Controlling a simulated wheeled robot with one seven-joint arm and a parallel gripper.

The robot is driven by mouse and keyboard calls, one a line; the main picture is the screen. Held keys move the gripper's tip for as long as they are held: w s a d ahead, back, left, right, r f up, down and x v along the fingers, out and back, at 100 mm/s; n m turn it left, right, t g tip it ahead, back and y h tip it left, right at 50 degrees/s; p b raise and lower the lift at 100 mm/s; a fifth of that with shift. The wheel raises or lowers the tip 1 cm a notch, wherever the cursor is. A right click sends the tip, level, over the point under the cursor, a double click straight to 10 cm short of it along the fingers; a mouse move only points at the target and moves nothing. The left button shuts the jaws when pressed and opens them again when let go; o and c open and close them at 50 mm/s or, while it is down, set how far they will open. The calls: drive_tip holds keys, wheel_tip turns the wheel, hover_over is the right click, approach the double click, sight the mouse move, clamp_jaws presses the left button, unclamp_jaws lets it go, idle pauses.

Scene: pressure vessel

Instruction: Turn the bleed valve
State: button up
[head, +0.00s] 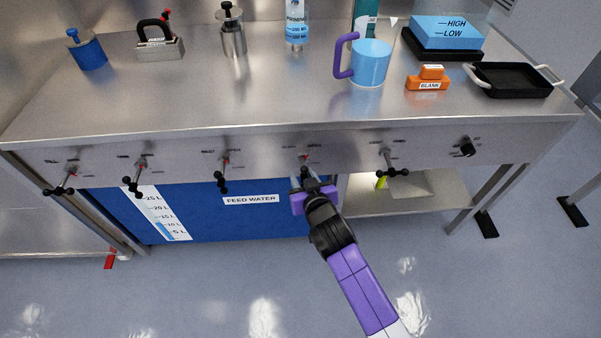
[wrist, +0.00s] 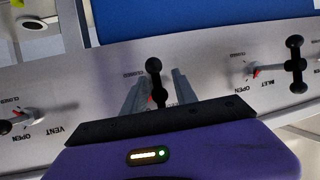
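A black valve handle with ball ends (wrist: 154,66) stands on the steel front panel in the wrist view, with a red pointer just visible at its base. Its name label is hidden by my gripper, so I cannot read whether it says bleed; it sits between the valves marked VENT and INLET. My gripper (wrist: 158,78) is open, with one grey finger on each side of this handle and gaps visible between. In the head view my gripper (head: 303,178) is at the fourth valve from the left and hides most of its handle.
The inlet valve (wrist: 296,64) and vent valve (head: 391,172) flank my gripper. Below the panel hangs a blue feed water tank (head: 200,215). A blue mug (head: 370,65) and an orange block (head: 427,84) stand on the steel bench top (head: 290,103). The floor in front is clear.

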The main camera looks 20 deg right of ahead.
drive_tip(key=v, duration=0.6)
drive_tip(key=shift+r, duration=0.1)
idle(0.3)
drive_tip(key=s+a+r+y+p, duration=0.2)
drive_tip(key=s+p, duration=0.1)
drive_tip(key=s, duration=1.9)
drive_tip(key=s+d+r+n+t+p, duration=0.1)
drive_tip(key=s+d+r, duration=0.1)
drive_tip(key=s+r, duration=1.2)
drive_tip(key=v, duration=0.2)
drive_tip(key=shift+s+d+p, duration=0.2)
drive_tip(key=shift+s+p, duration=0.1)
drive_tip(key=shift+p, duration=0.05)
drive_tip(key=shift+f+t, duration=0.25)
drive_tip(key=shift+t, duration=0.05)
